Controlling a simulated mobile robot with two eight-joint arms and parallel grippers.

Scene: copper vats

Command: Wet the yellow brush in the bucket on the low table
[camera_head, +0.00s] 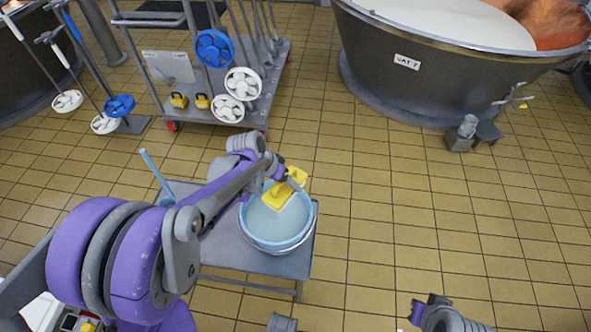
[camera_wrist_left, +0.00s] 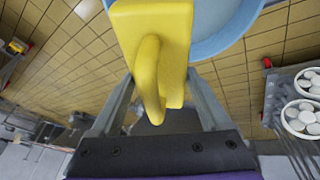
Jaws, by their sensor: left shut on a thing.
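The yellow brush (camera_head: 277,194) is held over the mouth of the light blue bucket (camera_head: 246,232), which holds greyish liquid and stands on the low grey table (camera_head: 229,256). My left gripper (camera_head: 290,181) is shut on the brush. I cannot tell whether the bristles touch the liquid. Part of my right arm (camera_head: 442,315) shows at the bottom edge; its jaws are not clear.
A blue stick-like handle (camera_head: 155,170) rises at the table's left. A grey trolley (camera_head: 187,108) with brushes and several wheel-like discs stands behind. A large vat (camera_head: 440,85) marked VAT 7 is at the back right. Tiled floor (camera_head: 400,210) right of the table is clear.

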